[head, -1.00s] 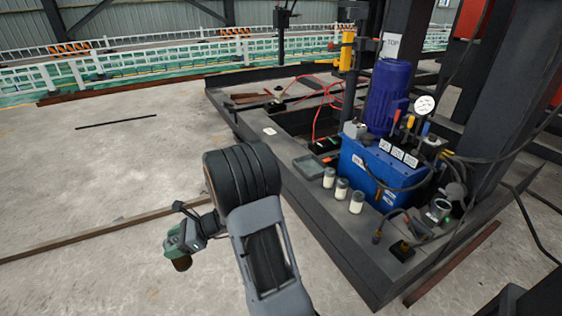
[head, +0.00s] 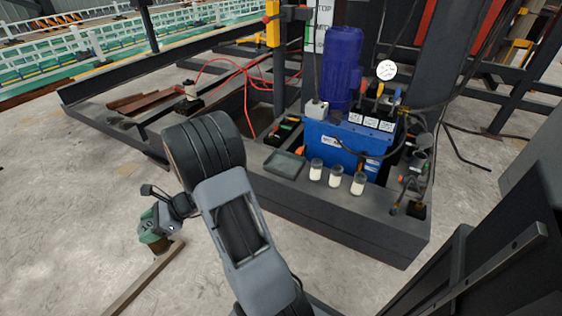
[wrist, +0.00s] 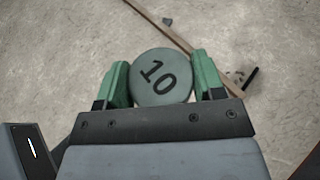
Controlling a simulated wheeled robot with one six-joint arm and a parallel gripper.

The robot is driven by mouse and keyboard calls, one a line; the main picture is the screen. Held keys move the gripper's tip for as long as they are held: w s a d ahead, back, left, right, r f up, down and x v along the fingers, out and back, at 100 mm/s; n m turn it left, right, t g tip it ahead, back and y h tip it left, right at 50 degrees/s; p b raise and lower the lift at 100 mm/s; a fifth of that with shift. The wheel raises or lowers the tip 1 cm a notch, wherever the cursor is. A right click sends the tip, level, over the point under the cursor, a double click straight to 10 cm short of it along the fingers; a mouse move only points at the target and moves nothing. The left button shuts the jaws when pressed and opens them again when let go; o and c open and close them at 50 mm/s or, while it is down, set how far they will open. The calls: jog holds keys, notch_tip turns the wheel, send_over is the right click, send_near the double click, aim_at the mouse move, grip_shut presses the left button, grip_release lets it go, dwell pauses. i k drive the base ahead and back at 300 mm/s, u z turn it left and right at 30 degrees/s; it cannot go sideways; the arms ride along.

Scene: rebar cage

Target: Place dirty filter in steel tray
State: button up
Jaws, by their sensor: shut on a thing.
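My gripper (head: 155,228) is at the lower left of the head view, over the concrete floor. In the wrist view its green fingers (wrist: 160,82) are shut on a round grey-topped filter marked "10" (wrist: 160,77). In the head view only a small brownish part of the filter (head: 160,245) shows below the fingers. The shallow dark grey steel tray (head: 285,164) lies on the black frame, left of the blue tank. It looks empty. The gripper and filter are well apart from the tray, to its left and nearer to me.
Several pale-bodied jars or cartridges (head: 336,177) stand just right of the tray. The blue tank (head: 345,146) with its motor (head: 342,68) rises behind them. Red hoses (head: 235,72) lie at the back left. A strip (head: 143,282) lies on the floor under the gripper.

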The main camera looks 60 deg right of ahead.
aim_at(293, 173)
jog(key=z, duration=1)
jog(key=i, duration=1)
jog(key=z, duration=0.9)
